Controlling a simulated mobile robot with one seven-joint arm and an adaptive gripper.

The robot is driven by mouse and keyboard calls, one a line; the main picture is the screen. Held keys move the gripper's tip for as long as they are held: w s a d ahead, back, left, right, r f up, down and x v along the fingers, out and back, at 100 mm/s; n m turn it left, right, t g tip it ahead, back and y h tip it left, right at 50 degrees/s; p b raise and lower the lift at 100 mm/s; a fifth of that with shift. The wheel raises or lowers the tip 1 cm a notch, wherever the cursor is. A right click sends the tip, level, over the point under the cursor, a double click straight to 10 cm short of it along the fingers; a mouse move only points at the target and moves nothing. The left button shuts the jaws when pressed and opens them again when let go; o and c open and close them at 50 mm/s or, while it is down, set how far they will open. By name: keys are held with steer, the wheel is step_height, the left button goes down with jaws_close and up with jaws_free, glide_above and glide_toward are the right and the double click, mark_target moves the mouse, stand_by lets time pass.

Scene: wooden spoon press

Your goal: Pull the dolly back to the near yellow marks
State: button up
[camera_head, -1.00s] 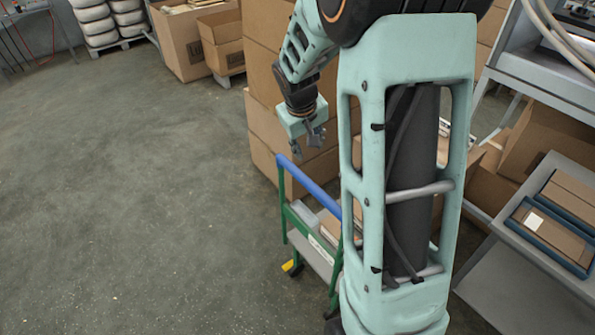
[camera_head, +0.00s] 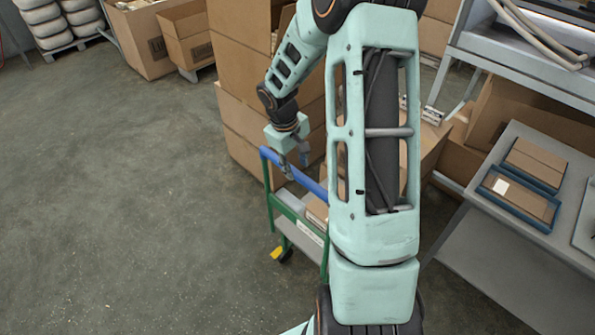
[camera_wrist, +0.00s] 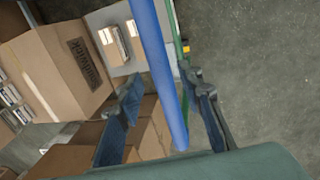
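The dolly has a green frame (camera_head: 283,212), a blue push handle (camera_head: 312,185) and a grey deck. A small yellow piece (camera_head: 277,253) shows by its near left wheel. My arm hides much of the dolly's right side. My gripper (camera_head: 295,161) is at the left part of the handle. In the wrist view, the blue handle (camera_wrist: 158,65) runs between the two fingers of my gripper (camera_wrist: 163,108). The fingers are open, with gaps on both sides of the bar. I cannot make out yellow floor marks.
Stacked cardboard boxes (camera_head: 237,110) stand just behind the dolly. A grey table (camera_head: 480,240) with blue trays is at the right, below a metal workbench (camera_head: 520,65). More boxes (camera_head: 145,38) stand at the back left. The grey floor (camera_head: 130,210) at the left is clear.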

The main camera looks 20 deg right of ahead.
mark_target(298, 174)
steer(key=shift+w+d+f, duration=0.1)
steer(key=shift+d+f, duration=0.05)
steer(key=shift+f, duration=0.75)
steer(key=shift+d+f, duration=0.15)
steer(key=shift+f, duration=0.75)
steer(key=shift+c, duration=0.4)
jaws_close()
